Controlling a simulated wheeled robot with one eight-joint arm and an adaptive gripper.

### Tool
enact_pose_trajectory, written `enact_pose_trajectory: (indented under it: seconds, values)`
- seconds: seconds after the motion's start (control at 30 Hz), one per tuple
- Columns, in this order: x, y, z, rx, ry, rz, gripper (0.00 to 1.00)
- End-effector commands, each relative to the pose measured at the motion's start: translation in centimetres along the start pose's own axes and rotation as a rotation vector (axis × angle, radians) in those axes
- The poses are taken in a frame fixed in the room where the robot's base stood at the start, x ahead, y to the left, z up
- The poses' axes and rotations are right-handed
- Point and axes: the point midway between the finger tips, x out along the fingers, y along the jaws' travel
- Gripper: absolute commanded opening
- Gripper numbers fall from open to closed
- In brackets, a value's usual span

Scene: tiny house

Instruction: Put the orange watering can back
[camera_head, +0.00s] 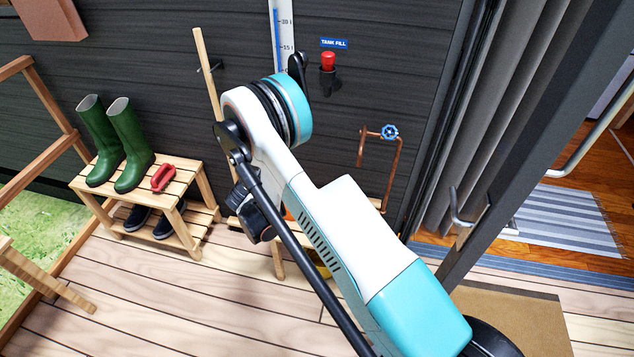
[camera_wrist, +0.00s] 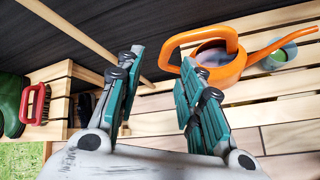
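The orange watering can (camera_wrist: 228,72) stands on a slatted wooden bench (camera_wrist: 292,108) in the wrist view, with its loop handle at the left and its spout reaching to the upper right. My gripper (camera_wrist: 162,68) is open, with nothing between its teal-padded fingers. Its right finger overlaps the left part of the can in the picture; I cannot tell whether they touch. In the head view my arm hides the gripper and nearly all of the can; only a small orange patch (camera_head: 288,214) shows beside the arm.
A grey pot (camera_wrist: 283,58) with something green inside is beside the spout. Green boots (camera_head: 128,145) and a red brush (camera_head: 163,178) sit on a wooden rack (camera_head: 190,172) at left. A wooden pole (camera_head: 206,75) leans on the dark wall. A copper pipe with blue valve (camera_head: 389,132) is right.

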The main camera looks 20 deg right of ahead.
Motion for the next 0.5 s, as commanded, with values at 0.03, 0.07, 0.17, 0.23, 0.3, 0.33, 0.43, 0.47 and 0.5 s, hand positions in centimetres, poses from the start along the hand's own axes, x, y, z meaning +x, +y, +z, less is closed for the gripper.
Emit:
enact_pose_trajectory:
  seconds: [0.03,0.07,0.17,0.23,0.3,0.33,0.43,0.47,0.5]
  values:
    - [-1.1,0.8,1.4,0.041,0.006,-0.005,0.35]
    - [-1.7,1.3,2.2,0.07,0.012,-0.008,0.35]
    - [-4.2,2.8,4.9,0.18,0.033,-0.019,0.35]
    - [-6.0,3.7,6.8,0.259,0.046,-0.028,0.35]
    - [-7.9,4.3,8.7,0.338,0.058,-0.038,0.35]
    - [-8.7,4.6,9.5,0.371,0.065,-0.042,0.35]
    - [-11.7,5.2,11.9,0.484,0.083,-0.057,0.35]
    - [-12.6,5.3,12.7,0.517,0.087,-0.062,0.35]
    - [-13.8,5.4,13.6,0.563,0.094,-0.068,0.35]
